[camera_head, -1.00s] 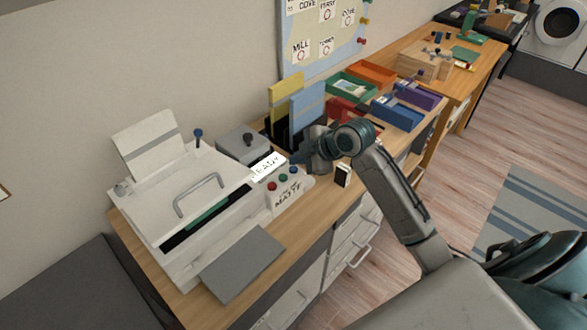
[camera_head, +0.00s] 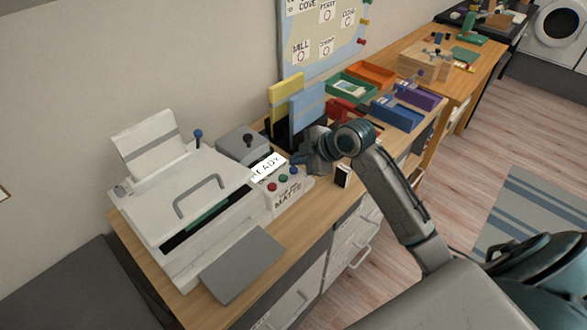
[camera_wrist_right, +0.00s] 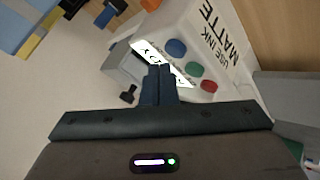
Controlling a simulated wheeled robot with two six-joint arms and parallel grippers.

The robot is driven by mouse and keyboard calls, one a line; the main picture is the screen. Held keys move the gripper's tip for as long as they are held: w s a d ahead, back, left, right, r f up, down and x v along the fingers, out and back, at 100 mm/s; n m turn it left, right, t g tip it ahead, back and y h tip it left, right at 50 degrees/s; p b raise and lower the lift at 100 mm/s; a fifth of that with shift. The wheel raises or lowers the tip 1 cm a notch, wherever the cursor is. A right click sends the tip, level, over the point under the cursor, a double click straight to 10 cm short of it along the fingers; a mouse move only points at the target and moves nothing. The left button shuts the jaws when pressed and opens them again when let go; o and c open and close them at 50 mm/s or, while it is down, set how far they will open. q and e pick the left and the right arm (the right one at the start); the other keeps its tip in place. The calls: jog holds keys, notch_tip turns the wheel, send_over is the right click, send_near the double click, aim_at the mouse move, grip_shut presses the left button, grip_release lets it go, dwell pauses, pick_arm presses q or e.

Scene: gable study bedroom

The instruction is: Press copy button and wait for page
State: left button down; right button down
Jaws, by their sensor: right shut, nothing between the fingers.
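The white copier (camera_head: 190,205) stands on the wooden desk, a sheet (camera_head: 148,140) upright at its back and a grey tray (camera_head: 242,265) in front. The wrist view shows the red (camera_wrist_right: 209,86), green (camera_wrist_right: 195,70) and blue (camera_wrist_right: 176,47) buttons beside the display (camera_wrist_right: 165,62). My right gripper (camera_head: 297,160) is shut and empty, its tips (camera_wrist_right: 160,70) over the display, close to the blue button; contact cannot be told. My left gripper is not in view.
A grey box with a black knob (camera_head: 245,143) stands behind the panel. Yellow (camera_head: 285,97) and blue (camera_head: 307,108) folders stand behind my right gripper. A small black-and-white block (camera_head: 343,176) sits near the desk's front edge. Coloured trays lie farther right.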

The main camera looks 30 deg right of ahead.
jog(key=shift+f, duration=0.1)
dwell(0.6)
jog(key=shift+f, duration=0.3)
